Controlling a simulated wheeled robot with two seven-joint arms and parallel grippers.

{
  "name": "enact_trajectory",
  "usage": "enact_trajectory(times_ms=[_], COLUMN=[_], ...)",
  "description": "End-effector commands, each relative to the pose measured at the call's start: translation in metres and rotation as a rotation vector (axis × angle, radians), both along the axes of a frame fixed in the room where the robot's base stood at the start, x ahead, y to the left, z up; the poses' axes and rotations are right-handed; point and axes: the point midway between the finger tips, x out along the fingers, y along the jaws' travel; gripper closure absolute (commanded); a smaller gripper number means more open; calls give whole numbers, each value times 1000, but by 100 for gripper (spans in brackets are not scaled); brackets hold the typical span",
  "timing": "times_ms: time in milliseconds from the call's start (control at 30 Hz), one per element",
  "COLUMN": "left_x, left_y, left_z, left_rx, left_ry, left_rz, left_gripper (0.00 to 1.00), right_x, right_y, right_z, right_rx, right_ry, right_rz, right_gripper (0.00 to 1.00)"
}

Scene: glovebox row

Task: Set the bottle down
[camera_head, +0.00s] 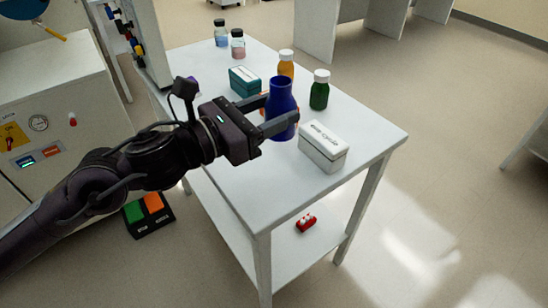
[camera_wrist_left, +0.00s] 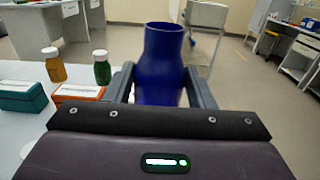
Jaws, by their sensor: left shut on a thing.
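A dark blue bottle (camera_head: 281,105) with a narrower neck and open top is held upright between the fingers of my left gripper (camera_head: 279,120). The gripper is shut on the bottle over the white table (camera_head: 240,182). Whether the bottle's base touches the tabletop cannot be told. In the left wrist view the bottle (camera_wrist_left: 162,65) stands between the two fingers, its lower part hidden by my gripper body. My right gripper is not in view.
Near the bottle are a white box (camera_head: 323,148), a green bottle (camera_head: 319,92), an orange bottle (camera_head: 286,66), a teal box (camera_head: 244,80) and an orange box (camera_wrist_left: 79,92). Two small jars (camera_head: 238,45) (camera_head: 221,34) stand farther back. The table's near part is clear. A red object (camera_head: 306,222) lies on the lower shelf.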

Motion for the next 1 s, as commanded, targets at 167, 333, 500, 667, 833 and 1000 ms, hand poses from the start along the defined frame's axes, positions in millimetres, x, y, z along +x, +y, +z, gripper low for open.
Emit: enact_trajectory(times_ms=[167, 333, 500, 667, 833, 1000], left_x=[0, 0, 1, 0, 0, 1], left_y=[0, 0, 0, 0, 0, 0], left_z=[-51, -87, -101, -115, -141, -144], left_rx=[-1, -1, -1, -1, -1, -1], left_ry=[8, 3, -2, 1, 2, -5], left_rz=[2, 2, 2, 2, 2, 2], left_gripper=[75, 75, 75, 75, 75, 75], right_x=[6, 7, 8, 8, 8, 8], right_y=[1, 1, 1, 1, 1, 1], right_z=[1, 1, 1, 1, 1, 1], right_rx=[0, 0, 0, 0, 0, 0], right_ry=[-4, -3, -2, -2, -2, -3], right_rz=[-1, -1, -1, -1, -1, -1], right_gripper=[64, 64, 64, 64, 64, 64])
